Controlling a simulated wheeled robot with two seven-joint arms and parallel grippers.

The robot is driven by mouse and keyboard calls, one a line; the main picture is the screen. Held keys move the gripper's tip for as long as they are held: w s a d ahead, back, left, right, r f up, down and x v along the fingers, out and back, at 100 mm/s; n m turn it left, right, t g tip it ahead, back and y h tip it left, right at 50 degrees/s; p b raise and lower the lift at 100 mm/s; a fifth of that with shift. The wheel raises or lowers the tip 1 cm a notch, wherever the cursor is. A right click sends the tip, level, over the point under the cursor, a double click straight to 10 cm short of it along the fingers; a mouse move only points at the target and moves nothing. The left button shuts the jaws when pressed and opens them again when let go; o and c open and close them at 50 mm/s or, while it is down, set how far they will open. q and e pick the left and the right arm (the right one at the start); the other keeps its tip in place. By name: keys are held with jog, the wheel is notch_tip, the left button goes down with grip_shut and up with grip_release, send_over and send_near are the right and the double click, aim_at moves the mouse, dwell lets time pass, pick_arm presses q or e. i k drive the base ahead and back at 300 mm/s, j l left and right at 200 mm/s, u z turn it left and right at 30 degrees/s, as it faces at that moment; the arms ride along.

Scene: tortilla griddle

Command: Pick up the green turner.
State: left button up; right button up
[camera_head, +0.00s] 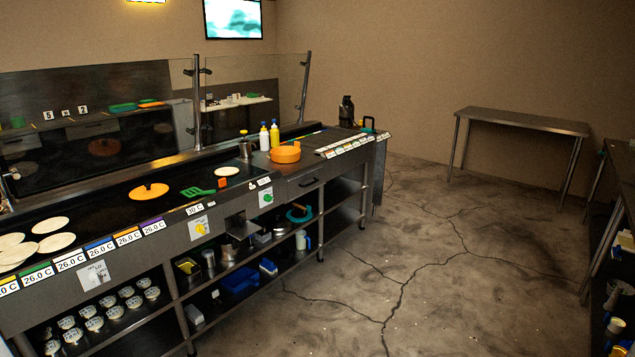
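The green turner (198,191) lies flat on the dark griddle (95,205), near its right end. It lies between an orange round piece with a knob (149,191) on its left and a pale tortilla (227,171) on its upper right. A small orange-red item (222,183) is close to the turner's right end. Neither of my grippers shows in the head view.
More tortillas (51,225) lie on the griddle's left part. An orange container (285,153) and two squeeze bottles (264,138) stand right of the turner. Glass on posts (304,88) rises behind the counter. The cracked floor (400,260) right of the counter is clear.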

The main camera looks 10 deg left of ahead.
aim_at(201, 193)
jog(key=i+j, duration=0.75)
jog(key=i+j+u, duration=0.15)
jog(key=i+j, duration=0.6)
jog(key=i, duration=0.1)
